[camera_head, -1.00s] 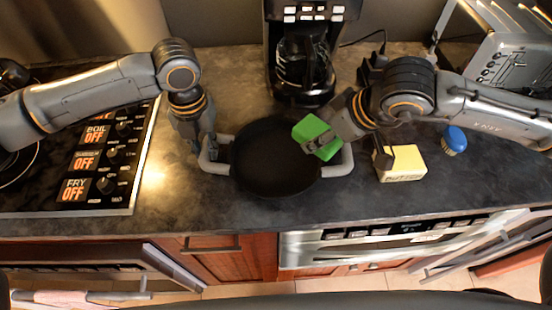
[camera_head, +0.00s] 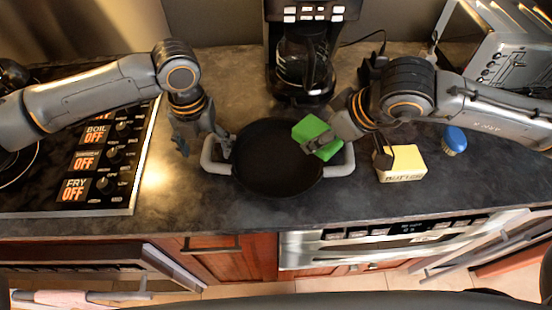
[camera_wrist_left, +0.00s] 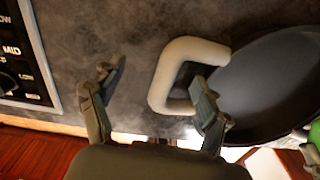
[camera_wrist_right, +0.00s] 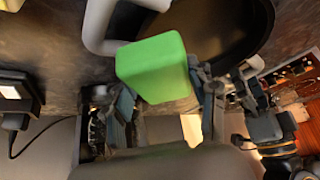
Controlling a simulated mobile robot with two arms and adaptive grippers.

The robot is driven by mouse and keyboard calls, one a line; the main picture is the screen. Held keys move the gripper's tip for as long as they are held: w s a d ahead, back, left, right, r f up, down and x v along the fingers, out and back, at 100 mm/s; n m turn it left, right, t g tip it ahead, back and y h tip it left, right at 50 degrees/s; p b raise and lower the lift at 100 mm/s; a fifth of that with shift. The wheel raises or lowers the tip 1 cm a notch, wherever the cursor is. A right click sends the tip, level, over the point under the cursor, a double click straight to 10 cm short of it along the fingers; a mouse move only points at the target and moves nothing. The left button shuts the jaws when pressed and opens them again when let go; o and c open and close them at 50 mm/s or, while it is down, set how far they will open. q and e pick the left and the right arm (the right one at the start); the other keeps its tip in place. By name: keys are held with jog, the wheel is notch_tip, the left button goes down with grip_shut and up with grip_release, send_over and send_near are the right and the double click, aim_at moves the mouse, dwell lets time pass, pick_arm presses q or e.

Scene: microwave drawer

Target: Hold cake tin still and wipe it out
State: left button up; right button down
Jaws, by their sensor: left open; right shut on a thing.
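The cake tin (camera_head: 272,175) is a dark round pan with two light grey loop handles, upright on the counter. Its left handle (camera_wrist_left: 165,75) shows in the left wrist view. My left gripper (camera_head: 205,147) is open at that handle; in the left wrist view one finger is at the loop's opening and the other stands apart to the left, with the handle's outer bar between them. My right gripper (camera_head: 322,143) is shut on a green sponge (camera_head: 309,130) over the tin's right side. The sponge also shows in the right wrist view (camera_wrist_right: 155,65). Whether it touches the tin is unclear.
A coffee maker (camera_head: 300,65) stands behind the tin. A butter block (camera_head: 405,165) and a blue-topped brush (camera_head: 455,138) are to the right. A stove panel (camera_head: 105,160) is at left, a toaster (camera_head: 495,50) at back right. The counter's front edge is close.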

jog(key=shift+r, duration=0.1)
pick_arm(q)
jog(key=shift+r+p, duration=3.55)
jog(key=shift+p, duration=0.8)
pick_arm(e)
jog(key=shift+r, duration=4.2)
pick_arm(q)
jog(key=shift+o, duration=0.2)
jog(key=o, duration=0.4)
jog(key=shift+o, duration=0.2)
notch_tip(320, 180, up, 12)
